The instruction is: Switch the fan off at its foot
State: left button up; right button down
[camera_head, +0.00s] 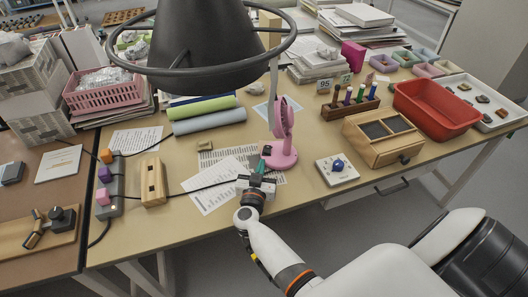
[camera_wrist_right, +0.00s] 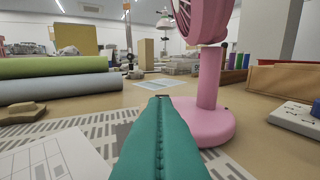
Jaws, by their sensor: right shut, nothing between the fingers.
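The pink fan (camera_head: 284,122) stands upright on the table on its round pink foot (camera_head: 286,161). A small dark part (camera_head: 266,150) sits on the left side of the foot; I cannot tell its switch position. My right gripper (camera_head: 259,172) is shut and empty, just in front of and left of the foot. In the right wrist view its teal fingers (camera_wrist_right: 160,105) are together, and the fan's pink foot (camera_wrist_right: 212,128) is just beyond and to their right. The fingers look apart from the foot, though contact is hard to judge. My left gripper is not in view.
A large dark cone with a ring (camera_head: 205,45) covers the upper middle of the head view. A white board with a blue knob (camera_head: 338,165) and a wooden box (camera_head: 382,137) stand right of the fan. Rolled green paper (camera_head: 205,108) lies behind left. Printed sheets (camera_head: 212,194) lie near the gripper.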

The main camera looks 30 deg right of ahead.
jog(key=shift+s+a+f, duration=0.4)
jog(key=shift+s+a, duration=0.3)
jog(key=shift+s, duration=0.1)
